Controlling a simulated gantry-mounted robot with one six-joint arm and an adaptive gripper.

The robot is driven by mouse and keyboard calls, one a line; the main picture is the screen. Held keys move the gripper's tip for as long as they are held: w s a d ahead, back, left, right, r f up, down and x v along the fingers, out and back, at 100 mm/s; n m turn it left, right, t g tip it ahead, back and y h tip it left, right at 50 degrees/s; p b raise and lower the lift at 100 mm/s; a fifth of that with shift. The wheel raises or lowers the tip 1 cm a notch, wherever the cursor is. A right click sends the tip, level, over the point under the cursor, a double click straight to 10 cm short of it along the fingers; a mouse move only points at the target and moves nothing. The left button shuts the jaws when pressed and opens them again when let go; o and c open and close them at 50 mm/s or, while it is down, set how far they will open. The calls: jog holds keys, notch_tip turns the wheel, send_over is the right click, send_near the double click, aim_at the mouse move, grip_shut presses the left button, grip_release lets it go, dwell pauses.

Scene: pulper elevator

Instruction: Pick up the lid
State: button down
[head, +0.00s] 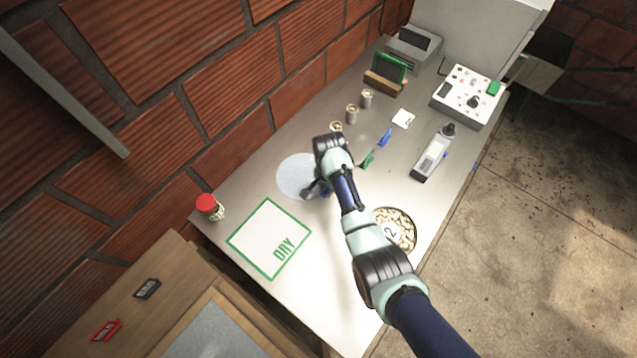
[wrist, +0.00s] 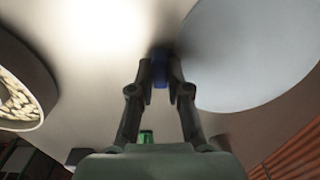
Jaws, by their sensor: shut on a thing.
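The lid appears to be the pale, flat disc (head: 294,174) near the wall side of the bench; it also shows large at the right of the wrist view (wrist: 250,50). My gripper (head: 318,190) is at its near right edge. In the wrist view my fingertips (wrist: 160,72) are shut on a small blue piece (wrist: 160,75) at the disc's edge, which looks like its tab. I cannot tell if the disc is clear of the bench. A round container of pale pieces (head: 400,222), marked 2, stands open beside my arm, partly hidden.
A green-framed DRY square (head: 262,232) and a red-capped jar (head: 208,207) are at left. Several small cans (head: 352,113), a green clip (head: 368,159), a blue clip (head: 386,137), a grey handheld meter (head: 433,155) and a white control box (head: 468,97) stand farther back.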

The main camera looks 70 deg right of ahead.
notch_tip(320, 180, up, 20)
jog(key=p, duration=0.7)
jog(key=shift+p, duration=0.4)
